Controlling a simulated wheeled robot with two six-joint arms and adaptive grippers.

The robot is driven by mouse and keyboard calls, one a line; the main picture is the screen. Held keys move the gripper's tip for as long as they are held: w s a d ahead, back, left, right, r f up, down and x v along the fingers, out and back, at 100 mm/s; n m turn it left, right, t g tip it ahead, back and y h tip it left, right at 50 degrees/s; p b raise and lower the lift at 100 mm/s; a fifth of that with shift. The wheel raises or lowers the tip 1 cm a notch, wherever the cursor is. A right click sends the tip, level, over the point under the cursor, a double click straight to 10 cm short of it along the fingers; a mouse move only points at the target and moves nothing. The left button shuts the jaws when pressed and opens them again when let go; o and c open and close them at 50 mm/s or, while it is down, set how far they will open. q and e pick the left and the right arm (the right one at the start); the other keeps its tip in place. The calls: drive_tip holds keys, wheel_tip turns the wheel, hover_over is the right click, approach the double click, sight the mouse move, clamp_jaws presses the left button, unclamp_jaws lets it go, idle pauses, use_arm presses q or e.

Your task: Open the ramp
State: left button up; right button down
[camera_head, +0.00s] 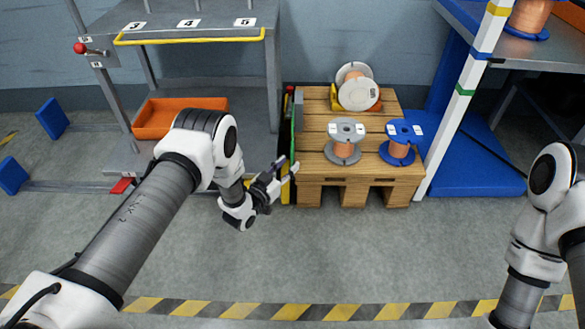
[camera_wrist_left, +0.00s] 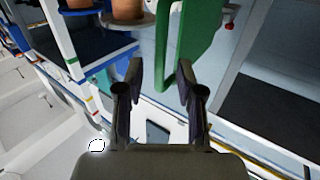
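A narrow upright green panel (camera_head: 298,117), which may be the ramp or its handle, stands between the grey rack and the wooden pallet. My left gripper (camera_head: 287,167) is in front of its lower end, with its fingers pointing towards it. In the left wrist view, the green panel (camera_wrist_left: 192,40) is large, and its lower edge shows around the gap between my left gripper's fingertips (camera_wrist_left: 160,74). The fingers are spread and hold nothing; whether they touch the panel I cannot tell. My right arm shows at the right edge, but its gripper is out of view.
The wooden pallet (camera_head: 345,172) bears a grey spool (camera_head: 344,143), a blue spool (camera_head: 401,136) and pale spools (camera_head: 358,92). The grey rack (camera_head: 205,18) has a yellow bar (camera_head: 190,38); an orange bin (camera_head: 153,118) sits below. Floor in front is clear to the striped line.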

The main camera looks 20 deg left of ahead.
use_arm(q)
drive_tip(key=b+x, duration=0.1)
drive_tip(key=x, duration=0.1)
drive_tip(key=shift+w+d, duration=0.1)
drive_tip(key=shift+w, duration=0.3)
clamp_jaws()
